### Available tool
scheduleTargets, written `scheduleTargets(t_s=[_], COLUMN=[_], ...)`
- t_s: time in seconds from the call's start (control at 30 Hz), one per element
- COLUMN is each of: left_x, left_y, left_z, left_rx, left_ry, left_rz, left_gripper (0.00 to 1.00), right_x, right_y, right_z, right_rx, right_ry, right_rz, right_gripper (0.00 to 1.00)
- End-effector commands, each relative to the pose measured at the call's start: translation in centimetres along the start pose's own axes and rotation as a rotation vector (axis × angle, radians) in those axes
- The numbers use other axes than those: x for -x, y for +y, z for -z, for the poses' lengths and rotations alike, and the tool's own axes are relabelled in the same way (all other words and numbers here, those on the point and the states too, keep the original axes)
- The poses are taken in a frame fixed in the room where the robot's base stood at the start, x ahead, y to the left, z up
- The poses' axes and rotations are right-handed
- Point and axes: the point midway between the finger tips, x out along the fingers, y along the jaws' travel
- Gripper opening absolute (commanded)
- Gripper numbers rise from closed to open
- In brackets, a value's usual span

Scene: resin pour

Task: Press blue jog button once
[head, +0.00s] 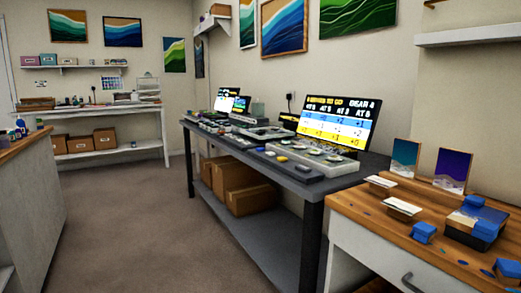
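A grey control console (345,168) with several small buttons and knobs lies on the dark workbench (262,160), in front of a lit screen (340,120). A small yellow spot (282,159) shows near its front left end. The screen has yellow, white and blue rows with numbers; its top line is too small to read surely. I cannot make out for certain which button is the blue jog button at this distance. Neither of my grippers is in view.
A wooden-topped cabinet (375,205) at right front holds blue blocks (423,233), small cards and two pictures. Cardboard boxes (245,190) sit under the dark workbench. A counter (30,200) stands at left. The carpet (150,220) between is clear.

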Motion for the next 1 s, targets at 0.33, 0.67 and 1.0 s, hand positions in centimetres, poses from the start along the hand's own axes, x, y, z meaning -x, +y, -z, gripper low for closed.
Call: scheduleTargets(t_s=[0.33, 0.67, 1.0], left_x=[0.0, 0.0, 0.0], left_y=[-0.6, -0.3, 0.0], left_z=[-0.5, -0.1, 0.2], left_rx=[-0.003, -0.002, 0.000], left_ry=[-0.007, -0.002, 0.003], left_rz=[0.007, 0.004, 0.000], left_gripper=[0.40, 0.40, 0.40], right_x=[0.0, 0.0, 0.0], right_y=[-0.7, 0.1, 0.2], right_z=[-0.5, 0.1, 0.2], right_rx=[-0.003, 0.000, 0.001], right_ry=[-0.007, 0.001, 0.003], right_rz=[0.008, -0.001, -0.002], right_gripper=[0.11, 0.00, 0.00])
